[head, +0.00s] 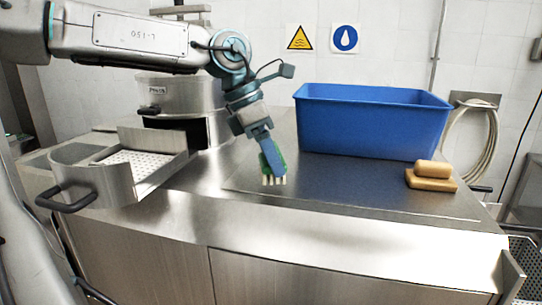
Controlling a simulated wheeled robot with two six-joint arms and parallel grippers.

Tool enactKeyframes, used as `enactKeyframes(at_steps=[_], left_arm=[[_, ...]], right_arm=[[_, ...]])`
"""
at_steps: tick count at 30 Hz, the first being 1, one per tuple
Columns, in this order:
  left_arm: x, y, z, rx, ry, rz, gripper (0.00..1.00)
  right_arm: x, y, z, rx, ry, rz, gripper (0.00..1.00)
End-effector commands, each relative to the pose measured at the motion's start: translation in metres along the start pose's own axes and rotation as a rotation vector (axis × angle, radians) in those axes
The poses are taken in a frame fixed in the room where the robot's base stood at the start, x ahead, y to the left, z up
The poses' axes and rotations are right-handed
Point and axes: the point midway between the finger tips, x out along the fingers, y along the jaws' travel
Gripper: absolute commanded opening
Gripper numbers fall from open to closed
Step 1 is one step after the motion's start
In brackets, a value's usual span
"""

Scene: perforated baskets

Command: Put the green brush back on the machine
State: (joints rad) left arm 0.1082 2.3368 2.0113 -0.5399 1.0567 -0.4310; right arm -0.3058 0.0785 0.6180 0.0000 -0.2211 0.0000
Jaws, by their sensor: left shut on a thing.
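The green brush (278,161) has a green and blue body and pale bristles pointing down. My left gripper (265,141) is shut on its upper part and holds it over the front middle of the steel worktop. I cannot tell whether the bristles touch the surface. The machine is most likely the steel unit with the round drum (180,97) and the pulled-out perforated basket (138,160) at the left. The gripper is to the right of it. My right gripper is not in view.
A blue bin (370,125) stands at the back right of the worktop (240,205). Two tan blocks (432,176), one on the other, lie at the right. A coiled hose (470,130) hangs on the wall. The basket's handle (66,200) juts out at the front left.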

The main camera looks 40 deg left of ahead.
Motion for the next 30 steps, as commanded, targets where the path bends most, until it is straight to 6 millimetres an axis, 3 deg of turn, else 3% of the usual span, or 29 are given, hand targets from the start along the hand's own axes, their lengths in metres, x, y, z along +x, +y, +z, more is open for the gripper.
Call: enactKeyframes(at_steps=[4, 18, 19, 21, 22, 30], left_arm=[[0.011, 0.001, -0.005, 0.000, -0.001, -0.002, 0.31], [0.020, 0.003, -0.008, -0.001, -0.001, 0.000, 0.31], [0.019, 0.002, -0.008, -0.001, 0.000, 0.000, 0.71], [0.018, 0.002, -0.007, -0.001, 0.000, 0.000, 0.85], [0.018, 0.002, -0.007, -0.001, 0.000, 0.000, 0.89], [0.018, 0.002, -0.007, -0.001, 0.000, 0.000, 0.89]], right_arm=[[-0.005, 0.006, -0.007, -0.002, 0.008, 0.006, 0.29], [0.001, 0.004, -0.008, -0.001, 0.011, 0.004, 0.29], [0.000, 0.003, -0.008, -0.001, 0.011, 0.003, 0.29], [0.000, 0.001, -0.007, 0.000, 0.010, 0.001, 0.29], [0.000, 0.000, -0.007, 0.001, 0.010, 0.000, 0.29], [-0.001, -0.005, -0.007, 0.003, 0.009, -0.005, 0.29]])
